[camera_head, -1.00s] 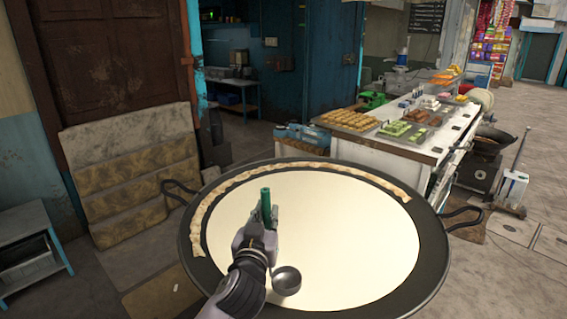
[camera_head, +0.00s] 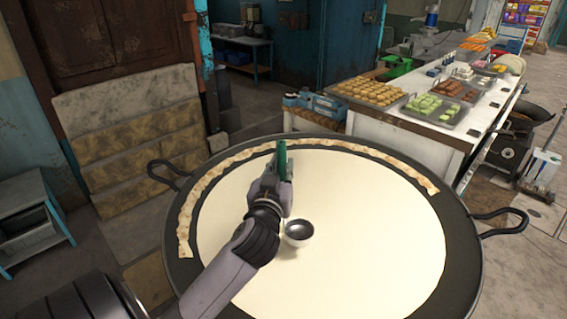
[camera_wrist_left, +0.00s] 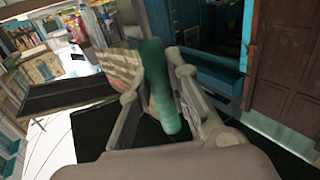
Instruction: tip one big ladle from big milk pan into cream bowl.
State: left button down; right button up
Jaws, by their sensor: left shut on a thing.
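The big milk pan (camera_head: 462,262) is a wide black pan with two loop handles, filled with pale milk. A cream-coloured crust lines its far inner rim. My left gripper (camera_head: 279,182) is over the pan, shut on the green handle of the ladle (camera_head: 299,233). The ladle's bowl is over the milk, to the right of my wrist; its inside looks dark grey and its outside pale. I cannot tell whether it touches the milk. The left wrist view shows the green handle (camera_wrist_left: 160,95) between the fingers. I cannot make out a cream bowl. My right gripper is not in view.
A white counter (camera_head: 425,140) with trays of sweets stands behind the pan on the right. A dark wok (camera_head: 533,112) is beyond it. A small blue-grey table (camera_head: 40,215) stands at left.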

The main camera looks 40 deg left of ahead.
pick_arm(q)
jog(key=shift+w+a+f+b, duration=0.15)
jog(key=shift+f+b, duration=0.2)
jog(key=shift+f, duration=0.25)
jog(key=shift+w+a+f+b, duration=0.15)
jog(key=shift+f+b, duration=0.2)
jog(key=shift+f, duration=0.25)
notch_tip(320, 180, down, 10)
jog(key=b, duration=0.8)
jog(key=shift+r, duration=0.15)
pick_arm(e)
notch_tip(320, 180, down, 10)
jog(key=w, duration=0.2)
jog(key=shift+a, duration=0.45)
pick_arm(q)
jog(key=shift+w, duration=0.1)
jog(key=shift+r, duration=0.1)
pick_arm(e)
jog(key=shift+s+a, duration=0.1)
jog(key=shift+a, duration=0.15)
